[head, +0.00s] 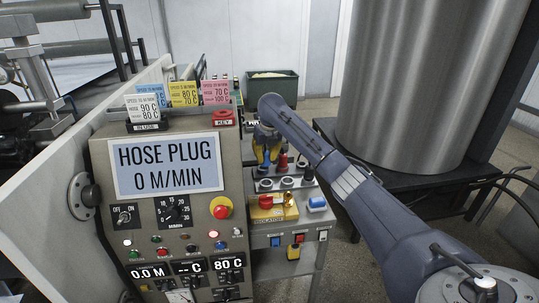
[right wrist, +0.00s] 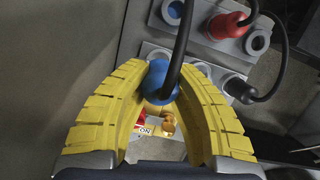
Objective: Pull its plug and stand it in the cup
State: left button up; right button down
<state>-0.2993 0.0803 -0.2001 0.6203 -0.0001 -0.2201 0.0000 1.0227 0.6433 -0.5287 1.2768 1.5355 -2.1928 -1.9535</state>
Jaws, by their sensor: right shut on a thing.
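My right gripper (head: 268,152) reaches over the socket stand behind the control panel. Its yellow fingers (right wrist: 160,95) are shut on a blue plug (right wrist: 160,82) with a black cable, which also shows in the head view (head: 265,168). A socket with a blue inside (right wrist: 173,11) stands empty in the upper row. A row of grey cups lies below it; one cup (right wrist: 154,52) is partly hidden behind the blue plug. I cannot tell whether the plug's tip is inside it. The display (head: 168,165) reads "HOSE PLUG 0 M/MIN". My left gripper is not in view.
A red plug (right wrist: 226,25) sits in the upper row beside the empty socket, and a black cable loops on the right. A yellow isolator box (head: 264,213) is on the stand's near side. A large metal drum (head: 430,80) stands at the right.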

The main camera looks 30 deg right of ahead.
aim_at(267, 163)
jog(key=shift+d, duration=0.15)
dwell(0.3)
jog(key=shift+f, duration=2.9)
jog(key=shift+f, duration=1.6)
jog(key=c, duration=1.1)
grip_release()
jog(key=v, duration=1.2)
